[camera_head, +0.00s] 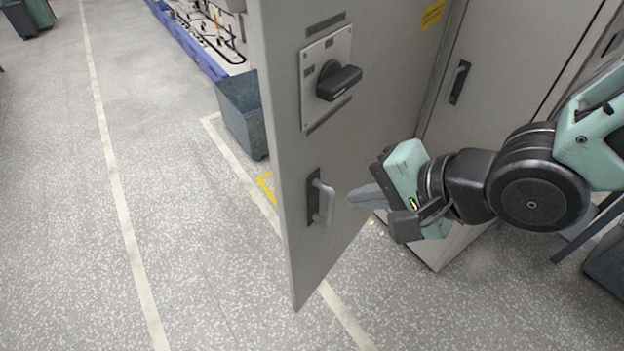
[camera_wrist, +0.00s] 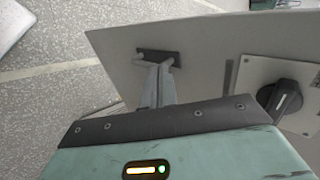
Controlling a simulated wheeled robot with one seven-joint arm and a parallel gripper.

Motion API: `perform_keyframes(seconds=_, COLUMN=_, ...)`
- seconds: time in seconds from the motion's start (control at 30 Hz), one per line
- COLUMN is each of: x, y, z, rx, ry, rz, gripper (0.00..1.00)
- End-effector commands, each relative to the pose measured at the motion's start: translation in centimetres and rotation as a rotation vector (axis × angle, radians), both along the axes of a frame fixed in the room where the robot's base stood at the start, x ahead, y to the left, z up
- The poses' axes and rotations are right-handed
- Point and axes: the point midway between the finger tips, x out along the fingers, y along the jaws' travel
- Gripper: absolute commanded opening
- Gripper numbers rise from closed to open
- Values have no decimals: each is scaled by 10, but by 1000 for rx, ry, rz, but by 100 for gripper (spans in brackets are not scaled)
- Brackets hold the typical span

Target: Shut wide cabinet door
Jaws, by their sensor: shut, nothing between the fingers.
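The wide cabinet door (camera_head: 285,150) is a grey panel that stands open, swung out from the cabinet. On the face toward me it carries a pale bar handle (camera_head: 322,202) on a dark plate and, above it, a black rotary switch (camera_head: 338,81). My gripper (camera_head: 352,197) is shut and empty, just right of the handle in the head view. In the wrist view the shut fingers (camera_wrist: 158,88) point at the door (camera_wrist: 205,40) and overlap the handle (camera_wrist: 150,55). I cannot tell whether they touch it. The rotary switch also shows in the wrist view (camera_wrist: 285,98).
The grey cabinet (camera_head: 510,60) stands behind my arm, with another closed door that has a dark handle (camera_head: 459,82). A dark grey bin (camera_head: 243,113) stands left of the open door. The speckled floor (camera_head: 190,260) at left is clear, with pale lane lines.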

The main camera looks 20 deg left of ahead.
Motion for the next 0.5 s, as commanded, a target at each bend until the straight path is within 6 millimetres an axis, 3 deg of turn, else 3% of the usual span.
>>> perform_keyframes(seconds=0.1, x=5, y=18, z=-21, rx=2, ry=1, rz=5, gripper=0)
perform_keyframes(seconds=0.37, x=18, y=51, z=-51, rx=0, ry=2, rz=5, gripper=0)
perform_keyframes(seconds=0.5, x=27, y=71, z=-47, rx=3, ry=-1, rz=4, gripper=0)
